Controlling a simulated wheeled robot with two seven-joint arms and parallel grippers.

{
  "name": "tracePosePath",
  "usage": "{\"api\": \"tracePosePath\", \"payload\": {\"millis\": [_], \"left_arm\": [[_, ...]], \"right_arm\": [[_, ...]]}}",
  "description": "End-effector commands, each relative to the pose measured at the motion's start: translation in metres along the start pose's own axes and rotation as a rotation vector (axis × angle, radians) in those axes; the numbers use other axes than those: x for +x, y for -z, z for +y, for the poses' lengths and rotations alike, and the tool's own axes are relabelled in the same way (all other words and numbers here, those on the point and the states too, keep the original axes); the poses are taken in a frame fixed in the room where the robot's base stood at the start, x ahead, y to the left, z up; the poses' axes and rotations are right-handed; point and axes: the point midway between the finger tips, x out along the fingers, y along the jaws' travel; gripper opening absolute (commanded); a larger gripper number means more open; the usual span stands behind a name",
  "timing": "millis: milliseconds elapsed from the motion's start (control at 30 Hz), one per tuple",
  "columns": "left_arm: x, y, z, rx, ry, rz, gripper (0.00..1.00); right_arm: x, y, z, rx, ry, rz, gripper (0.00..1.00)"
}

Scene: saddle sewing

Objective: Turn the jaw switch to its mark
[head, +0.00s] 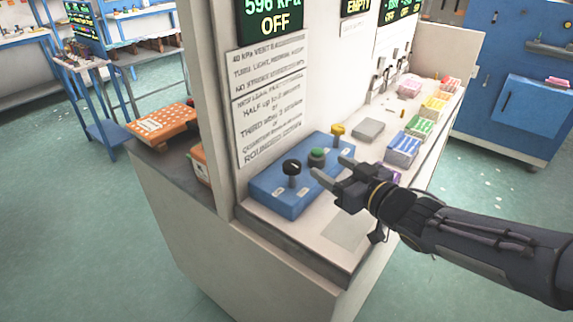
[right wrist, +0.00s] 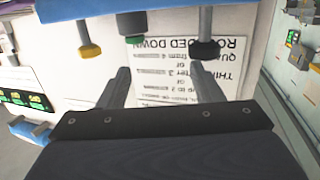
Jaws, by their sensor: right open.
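A blue control box (head: 277,190) sits on the bench end against the white panel. It carries a black knob (head: 292,167), a green button (head: 317,154) and a yellow knob (head: 338,130); their small labels are unreadable, so I cannot tell which is the jaw switch. My right gripper (head: 331,167) is open and empty, its fingers pointing at the box near the green button. The right wrist view shows its spread fingers (right wrist: 162,80), with the black knob (right wrist: 206,50) beyond one finger and the yellow knob (right wrist: 89,51) beyond the other. My left gripper is not in view.
Displays above read 596 kPa OFF (head: 273,15) and EMPTY (head: 356,6). A printed instruction sheet (head: 270,120) is on the panel. A grey block (head: 368,130) and coloured card stacks (head: 403,149) lie along the bench. An orange tray (head: 160,123) is at left.

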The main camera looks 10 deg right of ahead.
Motion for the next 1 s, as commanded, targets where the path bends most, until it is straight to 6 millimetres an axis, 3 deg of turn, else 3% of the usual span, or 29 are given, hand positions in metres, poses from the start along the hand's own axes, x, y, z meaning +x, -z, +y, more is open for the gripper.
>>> {"api": "tracePosePath", "payload": {"millis": [100, 233, 433, 800, 1000], "left_arm": [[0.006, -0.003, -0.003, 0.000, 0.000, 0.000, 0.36], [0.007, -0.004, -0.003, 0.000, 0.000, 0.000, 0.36], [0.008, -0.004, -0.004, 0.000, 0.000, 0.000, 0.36], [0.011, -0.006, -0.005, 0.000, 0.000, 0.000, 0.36], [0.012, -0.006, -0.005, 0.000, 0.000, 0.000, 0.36]], "right_arm": [[0.013, -0.006, -0.024, -0.010, 0.167, 0.070, 0.60], [0.014, -0.005, -0.039, -0.010, 0.263, 0.107, 0.60], [0.028, -0.004, -0.047, -0.009, 0.291, 0.116, 0.60], [0.080, 0.003, -0.062, -0.010, 0.288, 0.117, 0.60], [0.089, 0.005, -0.065, -0.010, 0.287, 0.116, 0.60]]}}
